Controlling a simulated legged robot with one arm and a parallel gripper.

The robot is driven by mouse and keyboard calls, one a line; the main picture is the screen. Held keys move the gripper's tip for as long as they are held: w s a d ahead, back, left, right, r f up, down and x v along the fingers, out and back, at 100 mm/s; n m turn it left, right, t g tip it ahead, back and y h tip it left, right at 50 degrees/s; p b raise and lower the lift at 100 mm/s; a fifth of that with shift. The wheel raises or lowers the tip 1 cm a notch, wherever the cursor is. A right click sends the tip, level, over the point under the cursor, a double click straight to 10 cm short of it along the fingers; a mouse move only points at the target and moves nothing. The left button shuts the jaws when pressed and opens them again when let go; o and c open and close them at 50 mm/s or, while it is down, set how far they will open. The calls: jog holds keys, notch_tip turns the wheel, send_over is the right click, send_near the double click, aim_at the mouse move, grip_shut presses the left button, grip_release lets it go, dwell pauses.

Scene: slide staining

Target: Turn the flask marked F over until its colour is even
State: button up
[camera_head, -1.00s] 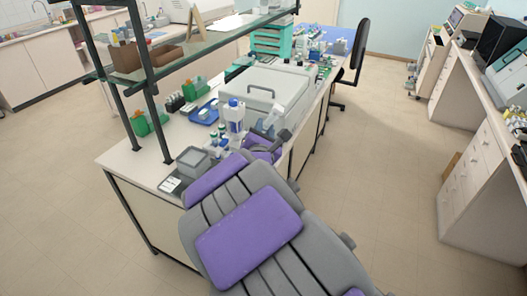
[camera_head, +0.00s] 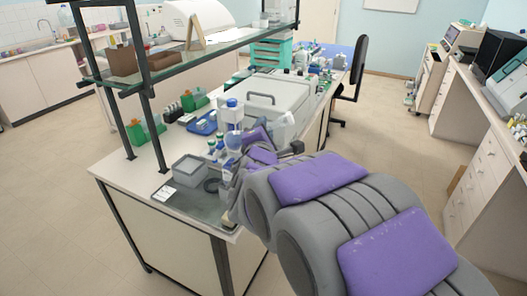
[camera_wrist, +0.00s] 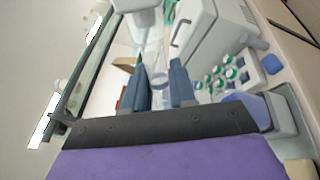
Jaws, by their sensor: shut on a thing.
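My gripper (camera_wrist: 159,68) shows in the wrist view with its two blue-grey fingers closed around a clear, narrow flask (camera_wrist: 155,48). My gripper is mostly hidden behind my own wrist there. I cannot read a mark on the flask or make out the colour of its contents.
A white lidded instrument (camera_head: 262,94) stands behind the flask. A white bottle with a blue cap (camera_head: 231,115) stands left of it. A rack of green-capped tubes (camera_wrist: 226,76) shows in the wrist view.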

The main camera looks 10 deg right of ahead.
jog(key=m, duration=1.3)
dwell(0.8)
